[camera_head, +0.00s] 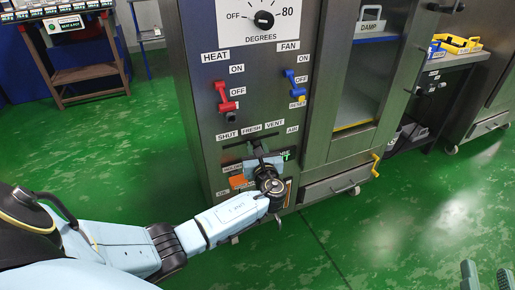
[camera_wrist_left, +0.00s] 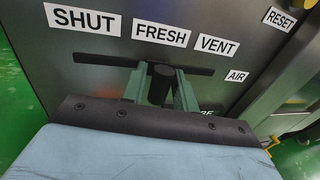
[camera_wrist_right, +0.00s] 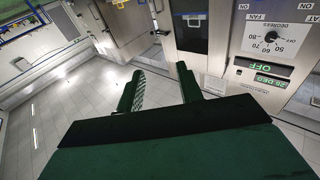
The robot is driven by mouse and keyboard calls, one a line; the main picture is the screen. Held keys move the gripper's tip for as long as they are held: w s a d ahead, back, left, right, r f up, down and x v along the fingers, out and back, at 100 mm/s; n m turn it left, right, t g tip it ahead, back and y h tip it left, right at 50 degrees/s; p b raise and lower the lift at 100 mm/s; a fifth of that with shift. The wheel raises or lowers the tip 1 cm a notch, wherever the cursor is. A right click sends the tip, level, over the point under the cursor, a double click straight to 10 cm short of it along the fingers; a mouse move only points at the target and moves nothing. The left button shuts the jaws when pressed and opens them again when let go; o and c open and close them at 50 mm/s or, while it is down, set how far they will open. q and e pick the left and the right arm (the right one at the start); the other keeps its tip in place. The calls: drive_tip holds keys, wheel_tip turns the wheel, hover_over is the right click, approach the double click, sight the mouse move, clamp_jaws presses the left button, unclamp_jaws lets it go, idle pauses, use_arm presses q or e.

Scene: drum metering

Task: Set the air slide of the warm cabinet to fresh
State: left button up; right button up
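The warm cabinet (camera_head: 200,110) stands in front of me with a horizontal air slide slot labelled SHUT, FRESH and VENT. In the left wrist view the slide's dark knob (camera_wrist_left: 160,84) stands in the slot (camera_wrist_left: 100,59), below the FRESH label (camera_wrist_left: 160,34). My left gripper (camera_wrist_left: 160,80) has its green fingers on both sides of the knob and looks shut on it. In the head view my left gripper (camera_head: 260,158) covers much of the slot. My right gripper (camera_head: 487,278) is open and empty, away from the cabinet; it also shows in the right wrist view (camera_wrist_right: 160,85).
Above the slot are a red HEAT lever (camera_head: 225,97), a blue FAN lever (camera_head: 296,78) and a DEGREES dial (camera_head: 264,19). An orange piece (camera_head: 237,182) sits just below-left of the slot. A drawer (camera_head: 335,187) is at right. Green floor is open at left.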

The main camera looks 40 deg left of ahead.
use_arm(q)
drive_tip(key=shift+o, duration=1)
drive_tip(key=shift+d, duration=0.1)
drive_tip(key=shift+s+d, duration=0.15)
drive_tip(key=shift+s, duration=0.05)
drive_tip(key=p+v, duration=0.5)
drive_tip(key=v, duration=0.7)
drive_tip(key=shift+s+d, duration=0.3)
use_arm(e)
drive_tip(key=s+d+f+g+h, duration=0.2)
drive_tip(key=s+f+g, duration=0.3)
drive_tip(key=f, duration=0.3)
drive_tip(key=s+d+f+g+h, duration=0.2)
drive_tip(key=s+d+f+g, duration=0.2)
drive_tip(key=f+g, duration=0.3)
drive_tip(key=shift+s+d+f+m+g, duration=0.25)
drive_tip(key=shift+s+f+m+g, duration=0.25)
drive_tip(key=shift+s, duration=0.4)
drive_tip(key=shift+r, duration=0.15)
